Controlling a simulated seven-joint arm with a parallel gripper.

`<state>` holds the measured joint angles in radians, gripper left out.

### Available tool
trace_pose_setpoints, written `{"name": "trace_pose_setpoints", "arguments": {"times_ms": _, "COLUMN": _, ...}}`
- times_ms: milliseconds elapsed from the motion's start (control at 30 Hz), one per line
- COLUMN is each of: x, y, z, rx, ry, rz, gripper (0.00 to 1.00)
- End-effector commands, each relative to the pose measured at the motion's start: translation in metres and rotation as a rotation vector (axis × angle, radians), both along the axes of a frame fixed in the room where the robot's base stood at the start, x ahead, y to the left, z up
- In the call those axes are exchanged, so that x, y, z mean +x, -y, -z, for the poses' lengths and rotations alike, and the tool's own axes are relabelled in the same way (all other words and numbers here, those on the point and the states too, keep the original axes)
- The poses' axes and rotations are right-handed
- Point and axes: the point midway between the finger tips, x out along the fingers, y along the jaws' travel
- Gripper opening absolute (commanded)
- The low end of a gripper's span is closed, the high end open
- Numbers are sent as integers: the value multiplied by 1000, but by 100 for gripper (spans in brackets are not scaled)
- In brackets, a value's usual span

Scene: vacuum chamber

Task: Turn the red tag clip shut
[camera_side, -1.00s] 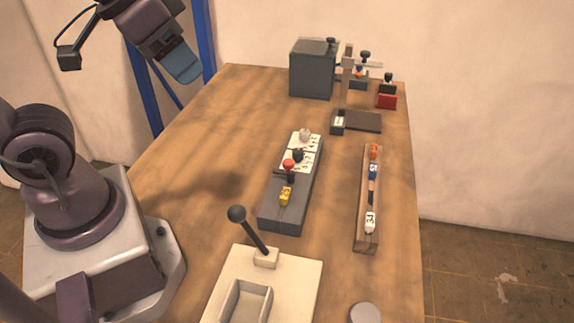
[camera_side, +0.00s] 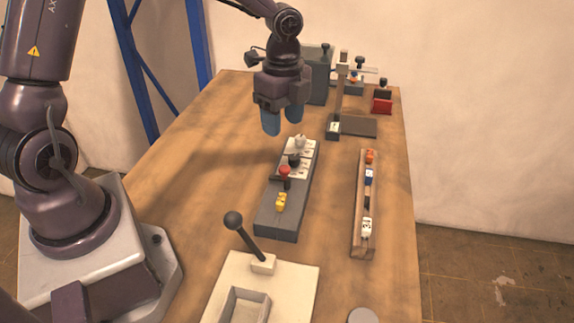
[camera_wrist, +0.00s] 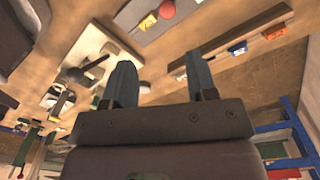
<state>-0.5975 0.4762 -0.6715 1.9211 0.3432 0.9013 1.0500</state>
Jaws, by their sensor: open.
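A piece with a round red knob (camera_side: 285,171) stands on a long grey block (camera_side: 276,223) in mid-table. It fits the red tag clip, but its exact turn is too small to tell. The red knob also shows at the top of the wrist view (camera_wrist: 167,9). A yellow tag (camera_side: 280,201) sits on the near side of it, and black (camera_side: 294,159) and white (camera_side: 301,141) knobs stand farther back beside numbered white plates. My gripper (camera_side: 284,126), with blue fingers, hangs above the block's far end. It is open and empty, as the wrist view (camera_wrist: 162,82) also shows.
A wooden rail (camera_side: 363,243) with orange, blue and white tags lies to the right. A cream base with a black-balled lever (camera_side: 233,219) stands in front. A dark box (camera_side: 319,88), a post stand (camera_side: 338,105) and a red holder (camera_side: 382,104) stand at the back.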

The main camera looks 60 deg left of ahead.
Motion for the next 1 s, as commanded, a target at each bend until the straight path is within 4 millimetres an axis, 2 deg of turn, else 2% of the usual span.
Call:
{"name": "trace_pose_setpoints", "arguments": {"times_ms": 133, "x": 11, "y": 0, "z": -8, "rx": 16, "ry": 40, "rz": 199, "gripper": 52}}
{"name": "trace_pose_setpoints", "arguments": {"times_ms": 367, "x": 10, "y": -1, "z": 2, "rx": 16, "ry": 35, "rz": 282, "gripper": 52}}
{"name": "trace_pose_setpoints", "arguments": {"times_ms": 467, "x": 9, "y": -1, "z": 18, "rx": 15, "ry": 33, "rz": 280, "gripper": 52}}
{"name": "trace_pose_setpoints", "arguments": {"times_ms": 800, "x": 9, "y": 0, "z": 88, "rx": 14, "ry": 34, "rz": 278, "gripper": 52}}
{"name": "trace_pose_setpoints", "arguments": {"times_ms": 1000, "x": 10, "y": 0, "z": 114, "rx": 15, "ry": 37, "rz": 278, "gripper": 52}}
